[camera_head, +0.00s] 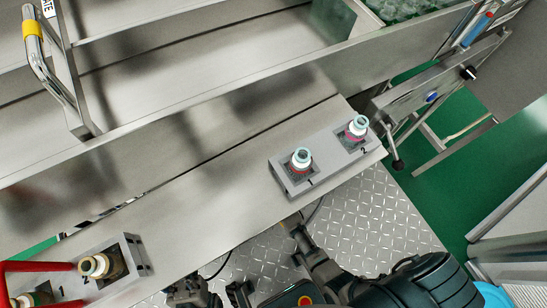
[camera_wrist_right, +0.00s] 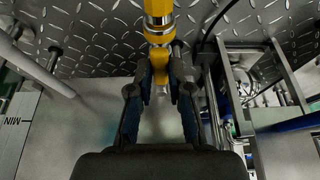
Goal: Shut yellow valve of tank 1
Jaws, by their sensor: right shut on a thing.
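The yellow valve (camera_wrist_right: 158,22) shows at the top middle of the right wrist view, with its lower part between my fingers. My right gripper (camera_wrist_right: 160,72) is shut on it, one dark finger on each side. The fingers hide part of the valve. In the head view my right gripper (camera_head: 304,236) is small at the front edge of the metal machine, and the valve cannot be made out clearly there. Dark parts at the bottom of the head view may be my left gripper, but its fingers cannot be told.
A metal block (camera_head: 316,158) marked 1 and 2 holds two white-necked fittings. Another block (camera_head: 122,251) with fittings and a red bar (camera_head: 28,266) is at lower left. A metal surface with a MIN mark (camera_wrist_right: 14,121) is left in the wrist view.

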